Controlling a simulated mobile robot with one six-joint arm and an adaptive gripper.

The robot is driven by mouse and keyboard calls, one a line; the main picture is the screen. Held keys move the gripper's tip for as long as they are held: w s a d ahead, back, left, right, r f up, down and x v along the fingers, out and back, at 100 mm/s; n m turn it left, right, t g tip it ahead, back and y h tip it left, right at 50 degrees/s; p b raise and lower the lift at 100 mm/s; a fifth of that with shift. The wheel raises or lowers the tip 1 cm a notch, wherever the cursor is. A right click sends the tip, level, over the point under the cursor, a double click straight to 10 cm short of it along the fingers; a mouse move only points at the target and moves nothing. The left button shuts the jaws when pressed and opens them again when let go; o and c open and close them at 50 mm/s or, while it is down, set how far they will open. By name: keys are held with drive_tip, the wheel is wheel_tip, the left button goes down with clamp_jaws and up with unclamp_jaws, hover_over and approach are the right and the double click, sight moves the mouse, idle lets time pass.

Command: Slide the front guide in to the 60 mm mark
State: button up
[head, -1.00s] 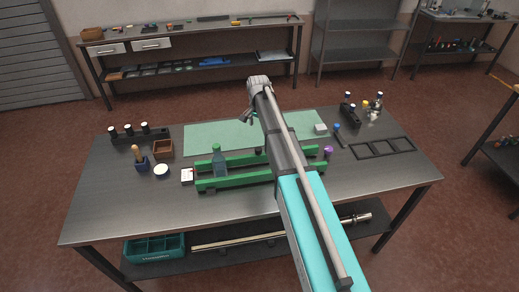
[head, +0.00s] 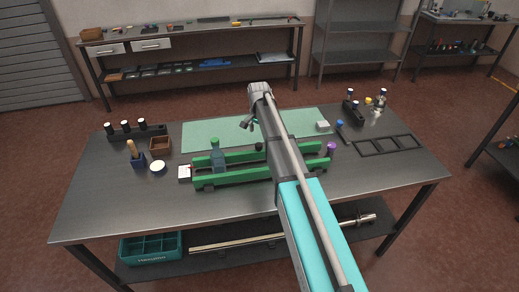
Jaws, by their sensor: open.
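The front guide (head: 232,178) is a long green rail on the near side of a dark fixture on the metal bench. The back guide (head: 240,158) is a matching green rail behind it, roughly parallel, with a gap between. A clear bottle with a green cap (head: 217,157) stands upright at the left end of the rails. My arm crosses over the rails and hides part of them. My gripper (head: 246,123) is small in view, open and empty, above the green mat behind the rails. No 60 mm mark can be made out.
A black knob (head: 259,147) and a purple-topped piece (head: 331,149) are by the rails. A wooden box (head: 160,144), a jar (head: 157,167) and a black frame (head: 385,145) lie around. The bench front is clear.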

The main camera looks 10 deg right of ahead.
sight(259, 144)
drive_tip(key=shift+f+b, duration=3.4)
drive_tip(key=shift+f, duration=0.3)
